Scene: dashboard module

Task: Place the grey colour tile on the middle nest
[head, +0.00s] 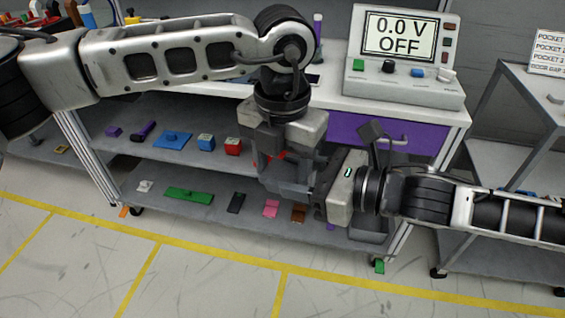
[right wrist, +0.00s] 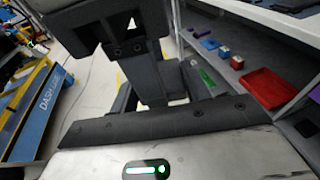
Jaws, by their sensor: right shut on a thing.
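My right gripper (head: 318,190) comes in from the right in front of the bench shelves and is shut; what it holds is hidden among dark gripper parts. My left gripper (head: 287,185) points down beside it, the two close together or overlapping in the head view; its jaw opening cannot be made out. I cannot pick out the grey colour tile or the middle nest for sure. A small pale grey piece (head: 145,186) lies on the lower shelf at the left. The right wrist view shows dark gripper parts (right wrist: 150,75) but no clear held thing.
The lower shelf holds a green piece (head: 188,196), a dark tile (head: 236,203), a pink piece (head: 271,208) and a brown piece (head: 299,213). A meter (head: 405,55) stands on the bench top. A red tray (right wrist: 268,88) sits on a shelf. Open floor (head: 210,280) lies in front.

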